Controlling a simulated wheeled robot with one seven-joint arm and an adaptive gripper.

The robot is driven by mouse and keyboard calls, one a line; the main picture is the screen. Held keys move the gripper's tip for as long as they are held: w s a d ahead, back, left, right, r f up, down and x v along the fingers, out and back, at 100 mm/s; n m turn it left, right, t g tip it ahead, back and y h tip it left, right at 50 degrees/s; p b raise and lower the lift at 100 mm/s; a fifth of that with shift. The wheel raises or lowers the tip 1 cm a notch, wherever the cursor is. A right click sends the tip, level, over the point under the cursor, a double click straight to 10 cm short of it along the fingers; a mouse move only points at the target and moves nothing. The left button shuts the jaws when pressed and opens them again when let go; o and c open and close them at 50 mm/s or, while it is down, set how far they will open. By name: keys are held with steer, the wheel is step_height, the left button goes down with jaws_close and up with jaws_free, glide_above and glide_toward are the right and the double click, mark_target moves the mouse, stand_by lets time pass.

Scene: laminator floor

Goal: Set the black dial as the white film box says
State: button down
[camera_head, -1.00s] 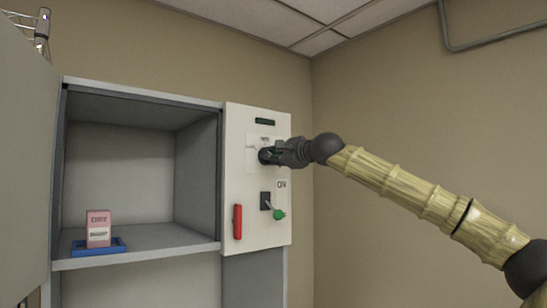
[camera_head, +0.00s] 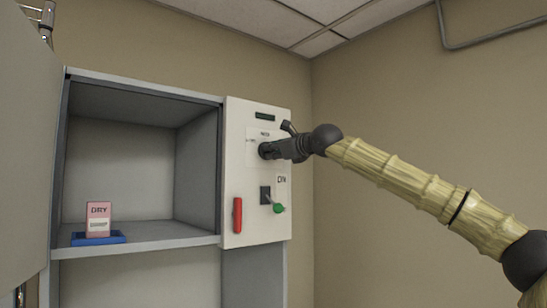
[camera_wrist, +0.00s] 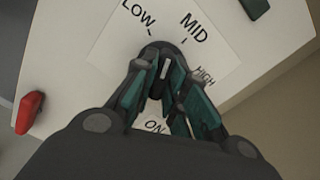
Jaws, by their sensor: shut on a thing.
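The black dial (camera_head: 265,151) sits on the upper part of the white control panel (camera_head: 233,128). My gripper (camera_head: 271,150) is shut on it. In the wrist view, the dial (camera_wrist: 158,49) shows between and beyond my gripper's fingertips (camera_wrist: 163,78). A white mark shows on it, but I cannot tell for sure which label it points at. The labels LOW (camera_wrist: 138,14), MID (camera_wrist: 194,27) and HIGH (camera_wrist: 204,76) are printed around it.
The pink box stands on a blue tray (camera_head: 84,240) on the grey shelf. A small dark display (camera_head: 265,116) is above. An open door (camera_head: 25,150) stands at left.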

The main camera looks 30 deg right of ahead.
steer(key=shift+r+m+b, duration=0.1)
steer(key=shift+m+b, duration=1.2)
steer(key=shift+m, duration=1.1)
steer(key=shift+r, duration=0.1)
steer(key=c, duration=1.4)
jaws_free()
steer(key=shift+d, duration=0.1)
steer(key=shift+c, duration=0.2)
steer(key=s+d, duration=0.1)
steer(key=s, duration=1.1)
steer(key=shift+f, duration=0.2)
